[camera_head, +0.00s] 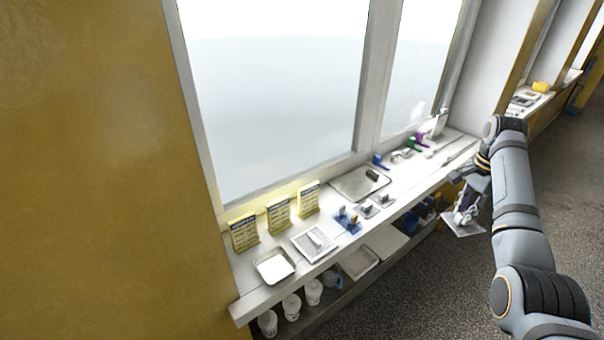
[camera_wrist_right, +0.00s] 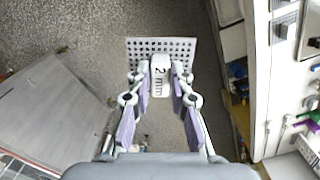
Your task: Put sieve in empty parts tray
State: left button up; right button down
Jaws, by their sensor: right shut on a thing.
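My right gripper (camera_head: 467,203) is shut on the sieve (camera_head: 463,228), a pale square perforated plate with a white handle. In the right wrist view the sieve's plate (camera_wrist_right: 188,45) extends beyond the fingertips of the gripper (camera_wrist_right: 161,80), which grip the handle marked "2 mm" (camera_wrist_right: 160,72). The sieve hangs over the floor, in front of the counter and clear of it. A small shallow metal tray (camera_head: 259,273) with a pale, bare-looking inside lies at the counter's near left end. A larger metal tray (camera_head: 347,187) with a dark object in it lies farther along. My left gripper is not in view.
The counter (camera_head: 250,298) runs under the windows. The lower shelf holds white tubs (camera_head: 291,306) and another tray (camera_head: 360,263). The floor (camera_head: 440,290) is clear.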

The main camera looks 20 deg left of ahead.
aim_at(360, 182)
jog(key=i+l+u, duration=0.15)
jog(key=l+u, duration=0.15)
jog(key=u, duration=0.15)
jog(key=i+l+u, duration=0.1)
jog(key=l+u, duration=1.1)
jog(key=u, duration=0.15)
jog(key=i+l, duration=0.05)
